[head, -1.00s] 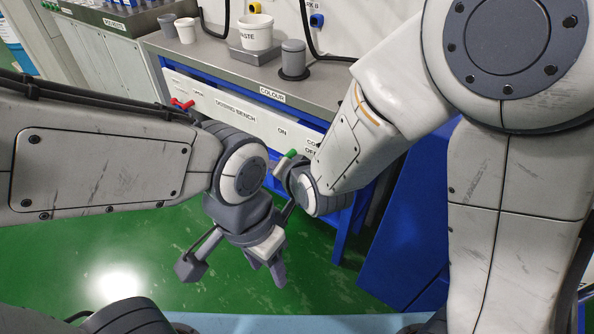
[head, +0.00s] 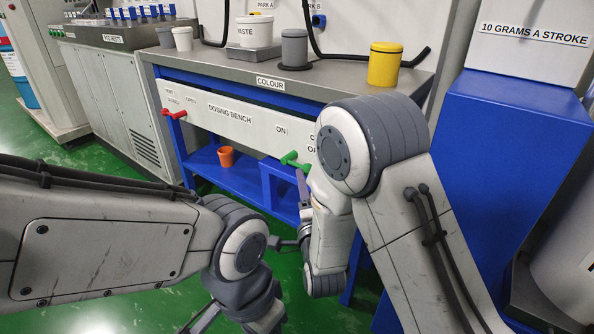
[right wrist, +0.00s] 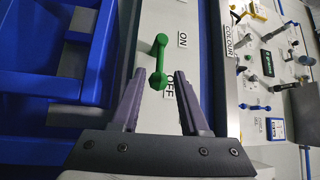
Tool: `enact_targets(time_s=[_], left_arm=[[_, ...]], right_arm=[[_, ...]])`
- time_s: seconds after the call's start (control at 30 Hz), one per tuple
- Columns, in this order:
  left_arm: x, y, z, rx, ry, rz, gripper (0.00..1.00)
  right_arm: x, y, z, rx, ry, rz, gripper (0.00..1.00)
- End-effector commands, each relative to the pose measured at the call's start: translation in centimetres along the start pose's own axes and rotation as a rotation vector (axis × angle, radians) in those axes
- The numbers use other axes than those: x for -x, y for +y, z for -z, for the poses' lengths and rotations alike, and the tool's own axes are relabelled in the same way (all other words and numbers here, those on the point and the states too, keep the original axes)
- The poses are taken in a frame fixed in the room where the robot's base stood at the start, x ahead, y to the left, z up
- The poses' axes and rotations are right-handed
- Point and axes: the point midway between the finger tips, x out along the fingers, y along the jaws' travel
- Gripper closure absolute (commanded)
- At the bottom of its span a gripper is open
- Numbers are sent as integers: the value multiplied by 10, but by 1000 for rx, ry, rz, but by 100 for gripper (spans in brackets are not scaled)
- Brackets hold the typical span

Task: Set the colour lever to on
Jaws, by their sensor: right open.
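The green colour lever (head: 296,161) is on the white front panel (head: 232,117) of the dosing bench, beside the ON label. In the right wrist view the lever (right wrist: 158,62) runs along the panel between the ON label (right wrist: 183,40) and the OFF label (right wrist: 169,86). My right gripper (right wrist: 158,74) is open, its two fingers on either side of the lever's OFF end. I cannot tell whether they touch it. In the head view my right forearm partly hides the OFF label. My left arm is low at the left, its gripper cut off by the bottom edge.
A red lever (head: 174,113) is on the same panel, further left. On the bench top stand a white tub (head: 252,30), a grey pot (head: 293,48) and a yellow pot (head: 384,64). An orange cup (head: 226,156) sits on the blue shelf below. A blue cabinet stands right.

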Motion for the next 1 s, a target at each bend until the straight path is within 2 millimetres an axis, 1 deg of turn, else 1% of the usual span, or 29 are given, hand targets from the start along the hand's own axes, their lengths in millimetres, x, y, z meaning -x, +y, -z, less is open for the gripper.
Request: enact_targets(time_s=[0.03,0.2,0.3,0.4,0.53,0.77,0.8,0.87,0.9,1.0], left_arm=[[-4,0,0,0,0,0,50],[-11,-1,-1,0,0,0,50],[-14,-1,-1,0,0,0,50],[-16,-1,-1,0,0,0,50],[-17,-1,-1,0,0,0,50],[-16,-1,-1,0,0,0,50],[-16,-1,-1,0,0,0,50],[-16,-1,-1,0,0,0,50],[-16,-1,-1,0,0,0,50],[-16,-1,-1,0,0,0,50]], right_arm=[[-11,1,1,-1,5,5,56],[-42,1,1,0,3,3,56],[-56,1,0,1,1,3,56],[-66,1,0,1,0,1,56],[-72,0,0,2,0,0,56],[-72,0,0,3,-1,-1,56],[-72,0,0,3,-1,-1,63],[-72,0,0,3,-1,-1,86],[-72,0,0,2,-1,-1,100],[-72,0,0,2,0,-1,100]])
